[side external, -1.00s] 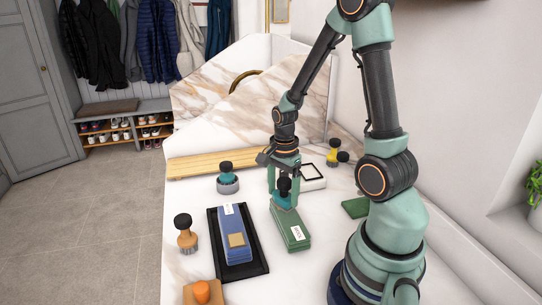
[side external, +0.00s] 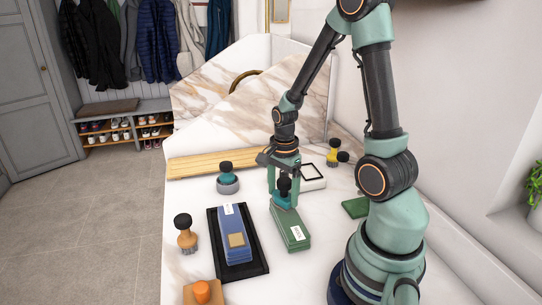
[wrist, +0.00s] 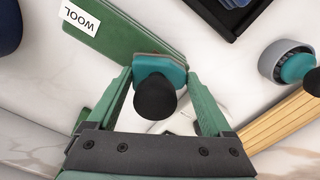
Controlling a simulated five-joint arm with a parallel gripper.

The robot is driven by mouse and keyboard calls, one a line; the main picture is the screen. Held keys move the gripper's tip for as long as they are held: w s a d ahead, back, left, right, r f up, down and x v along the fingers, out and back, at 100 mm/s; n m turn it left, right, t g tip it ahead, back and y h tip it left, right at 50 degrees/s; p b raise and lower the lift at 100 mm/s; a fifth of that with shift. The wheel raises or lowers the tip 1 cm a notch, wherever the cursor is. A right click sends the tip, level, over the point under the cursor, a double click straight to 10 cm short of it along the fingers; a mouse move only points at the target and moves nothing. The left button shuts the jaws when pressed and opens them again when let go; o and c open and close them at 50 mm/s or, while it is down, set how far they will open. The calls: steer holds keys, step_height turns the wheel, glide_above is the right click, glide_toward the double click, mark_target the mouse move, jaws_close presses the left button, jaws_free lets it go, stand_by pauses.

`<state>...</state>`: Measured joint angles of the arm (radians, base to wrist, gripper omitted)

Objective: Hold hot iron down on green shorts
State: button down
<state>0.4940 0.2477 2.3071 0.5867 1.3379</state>
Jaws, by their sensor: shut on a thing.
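The green shorts (side external: 288,222) show as a flat folded green slab with a white label; the wrist view shows the slab (wrist: 135,35) with the label reading "WOOL". The iron (side external: 281,201) is a small teal body with a black knob on top. It rests at the far end of the green slab, and its sole edge is partly hidden. In the wrist view the iron (wrist: 160,70) sits between the fingers, overlapping the slab's end. My gripper (side external: 284,188) is shut on the iron, a finger on each side; it also shows in the wrist view (wrist: 160,80).
Left of the slab, a black tray (side external: 262,267) holds a blue folded piece (side external: 233,228). Behind stand a teal-and-grey knobbed tool (side external: 227,184) and a wooden board (side external: 208,165). A wooden brush (side external: 186,240) is at the left. A green pad (side external: 355,207) lies right.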

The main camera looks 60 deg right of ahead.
steer(key=shift+r, duration=4.05)
